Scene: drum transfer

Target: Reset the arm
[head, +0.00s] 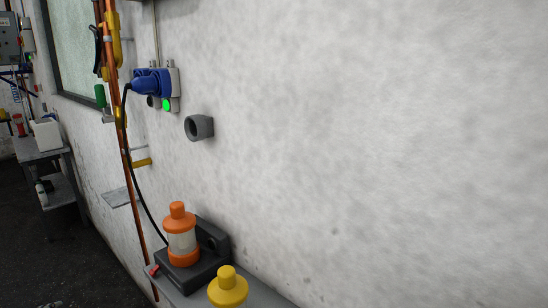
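Neither of my grippers nor my arms is in the head view, so I cannot see how they are posed. An orange-and-clear drum-shaped container (181,241) stands upright on a black base unit (208,256) at the bottom centre-left. A yellow capped container (228,289) stands in front of it, cut off by the lower picture edge.
A grey shelf (264,287) carries these things along the wall. A blue plug (150,84) with a black cable sits in a wall socket beside a lit green light (167,105). Copper pipes (116,110) run down the wall. A workbench (42,151) stands far left.

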